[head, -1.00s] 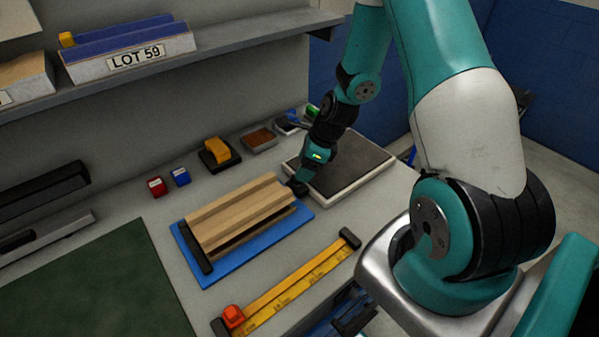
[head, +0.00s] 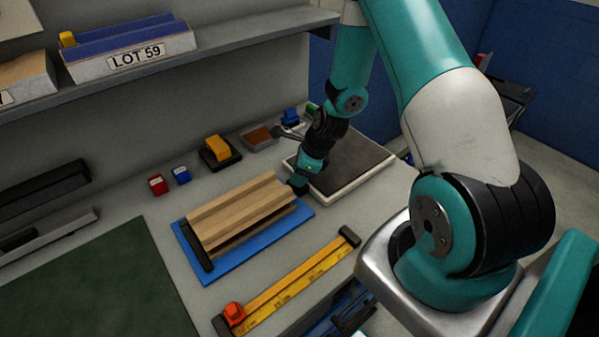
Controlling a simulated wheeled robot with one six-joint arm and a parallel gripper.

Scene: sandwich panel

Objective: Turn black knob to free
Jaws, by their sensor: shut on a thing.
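A blue board (head: 230,268) lies on the bench and bears light wooden profile pieces (head: 240,212) between black end parts. The black end part (head: 196,247) at its left end shows clearly. My gripper (head: 299,188) reaches down at the right end of the wood, next to the grey pad. It is shut on a small dark thing there, which fits the black knob; the jaws and my wrist hide most of it. How far the knob is turned cannot be told.
A grey-topped pad (head: 350,165) stands just behind and right of my gripper. A yellow ruler (head: 290,283) with a red slider lies in front. Red (head: 158,186) and blue (head: 181,176) blocks and a yellow block (head: 217,149) stand behind. A shelf (head: 240,45) overhangs the back.

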